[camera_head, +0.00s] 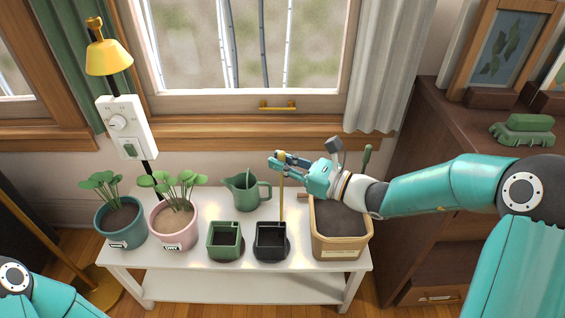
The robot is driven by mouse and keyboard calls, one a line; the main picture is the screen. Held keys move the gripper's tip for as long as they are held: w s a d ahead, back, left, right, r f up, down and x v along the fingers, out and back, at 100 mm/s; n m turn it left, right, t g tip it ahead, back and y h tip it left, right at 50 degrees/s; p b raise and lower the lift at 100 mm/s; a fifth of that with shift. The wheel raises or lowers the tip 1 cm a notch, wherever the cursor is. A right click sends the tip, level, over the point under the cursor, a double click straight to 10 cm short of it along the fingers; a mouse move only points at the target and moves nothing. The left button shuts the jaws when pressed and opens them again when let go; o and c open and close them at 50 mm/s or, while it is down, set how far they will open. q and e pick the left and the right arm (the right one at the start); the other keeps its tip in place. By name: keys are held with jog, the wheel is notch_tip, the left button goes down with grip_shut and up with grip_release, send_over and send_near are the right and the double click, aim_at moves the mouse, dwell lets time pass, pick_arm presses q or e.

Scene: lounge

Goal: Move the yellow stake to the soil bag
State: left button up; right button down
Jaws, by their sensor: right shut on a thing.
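The yellow stake (282,200) is a thin upright rod. My right gripper (280,160) is shut on it near its top. The stake's lower end meets the black square pot (271,254) at its back rim in the picture; I cannot tell whether it is inside the pot or just above it. The soil bag (340,247) seems to be the tan, open-topped container of dark soil at the right end of the white table, right of the black pot and below my right wrist. My left arm shows at the lower left corner; its gripper is out of view.
On the white table (190,262) stand a green square pot (225,254), a green watering can (243,189), a pink plant pot (172,236) and a teal one (119,238). Grey and green tool handles rise behind the bag. A brown cabinet (405,185) stands at right.

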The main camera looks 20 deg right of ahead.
aim_at(282, 151)
jog(key=shift+r, duration=0.15)
jog(key=shift+r+p, duration=1.15)
jog(key=shift+r, duration=0.3)
dwell(0.8)
